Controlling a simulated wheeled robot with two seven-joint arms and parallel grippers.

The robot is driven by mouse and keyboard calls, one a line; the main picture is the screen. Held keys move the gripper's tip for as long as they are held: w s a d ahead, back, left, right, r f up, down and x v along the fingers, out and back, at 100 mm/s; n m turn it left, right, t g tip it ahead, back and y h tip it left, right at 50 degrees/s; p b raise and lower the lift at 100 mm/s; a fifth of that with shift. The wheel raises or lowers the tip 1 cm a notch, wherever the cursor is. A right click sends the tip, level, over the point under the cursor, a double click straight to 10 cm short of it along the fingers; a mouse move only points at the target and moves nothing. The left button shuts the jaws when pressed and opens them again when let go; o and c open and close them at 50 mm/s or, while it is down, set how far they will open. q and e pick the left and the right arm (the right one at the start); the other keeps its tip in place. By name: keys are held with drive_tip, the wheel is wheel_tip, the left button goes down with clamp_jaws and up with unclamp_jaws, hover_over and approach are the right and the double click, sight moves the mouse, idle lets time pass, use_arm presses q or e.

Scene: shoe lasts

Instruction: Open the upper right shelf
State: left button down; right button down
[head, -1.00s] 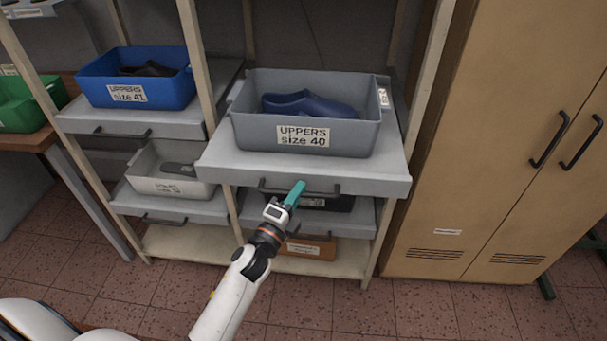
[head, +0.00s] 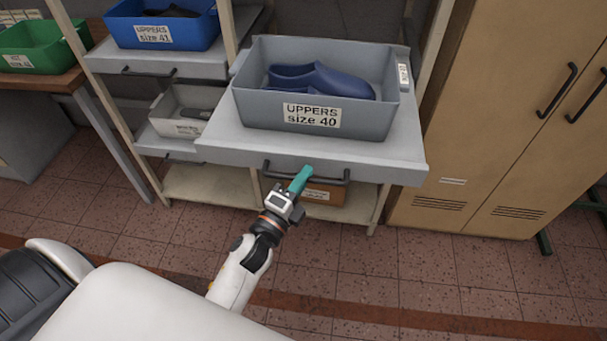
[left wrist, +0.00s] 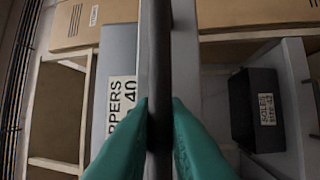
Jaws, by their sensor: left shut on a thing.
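The upper right shelf (head: 225,141) is a grey pull-out tray that juts well out from the rack. It carries a grey bin (head: 360,118) labelled "UPPERS size 40" with blue shoe uppers (head: 318,80) inside. A dark bar handle (head: 337,181) runs along the shelf's front edge. My left gripper (head: 302,178) has teal fingers and is at this handle. In the left wrist view the fingers (left wrist: 158,125) are closed on the dark handle bar (left wrist: 157,60), which runs upright through the picture. My right gripper is not in view.
A tan cabinet (head: 490,110) with dark handles stands at the right. A blue bin (head: 190,35) sits on the upper left shelf (head: 195,66), with a white bin (head: 182,112) below. A wooden table (head: 40,82) holds a green bin (head: 60,52). Tiled floor in front is clear.

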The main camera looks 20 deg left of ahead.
use_arm(q)
drive_tip(key=c, duration=1.5)
unclamp_jaws()
drive_tip(key=shift+o, duration=0.2)
drive_tip(key=b+v, duration=0.3)
drive_tip(key=v, duration=0.9)
drive_tip(key=shift+b, duration=0.3)
drive_tip(key=shift+f, duration=0.1)
